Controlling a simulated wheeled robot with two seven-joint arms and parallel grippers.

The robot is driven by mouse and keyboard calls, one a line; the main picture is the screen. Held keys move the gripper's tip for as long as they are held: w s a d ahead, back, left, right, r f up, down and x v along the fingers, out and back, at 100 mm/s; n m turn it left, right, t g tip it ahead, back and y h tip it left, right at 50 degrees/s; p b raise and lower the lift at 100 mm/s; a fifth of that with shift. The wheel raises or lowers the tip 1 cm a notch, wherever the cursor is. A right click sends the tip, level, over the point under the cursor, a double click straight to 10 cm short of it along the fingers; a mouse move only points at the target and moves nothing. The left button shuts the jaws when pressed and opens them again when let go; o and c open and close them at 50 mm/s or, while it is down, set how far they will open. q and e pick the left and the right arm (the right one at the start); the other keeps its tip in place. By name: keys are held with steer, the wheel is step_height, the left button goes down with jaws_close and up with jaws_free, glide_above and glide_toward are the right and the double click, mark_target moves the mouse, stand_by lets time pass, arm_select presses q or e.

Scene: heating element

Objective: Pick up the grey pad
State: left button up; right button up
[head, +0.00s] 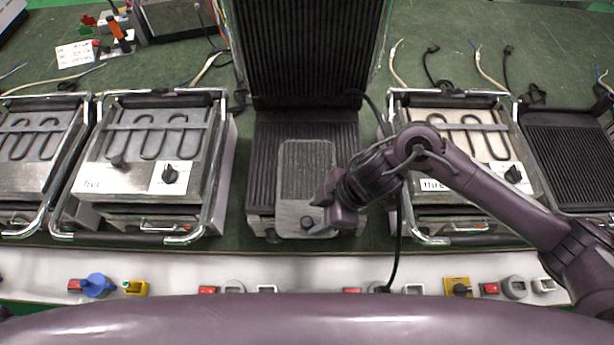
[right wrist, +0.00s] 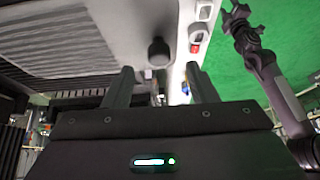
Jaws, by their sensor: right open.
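The grey pad (head: 305,172) is a flat rectangle with rounded corners and a darker textured middle. In the head view it lies over the ribbed lower plate of the open grill (head: 265,135), its near end reaching the grill's front. My right gripper (head: 322,217) is at the pad's near right corner, and its wrist hides part of the pad's right edge. In the right wrist view the two fingers (right wrist: 160,88) stand apart with nothing clearly between them. I cannot tell whether they touch the pad. A purple arm of mine (right wrist: 265,65) shows there; its gripper's state is unclear.
Grills with exposed heating coils stand left (head: 150,150) and right (head: 460,140) of the open grill, with metal bar handles. The open grill's ribbed lid (head: 305,45) stands up behind the pad. Small parts, including a blue knob (head: 97,285), line the white front strip (head: 330,268).

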mark_target(308, 221)
steer(key=x, duration=0.2)
steer(key=shift+f, duration=0.45)
steer(key=shift+a+f, duration=0.25)
steer(key=shift+f, duration=0.15)
arm_select(q)
steer(key=shift+w+r, duration=0.25)
steer(key=shift+w, duration=0.4)
arm_select(e)
jaws_close()
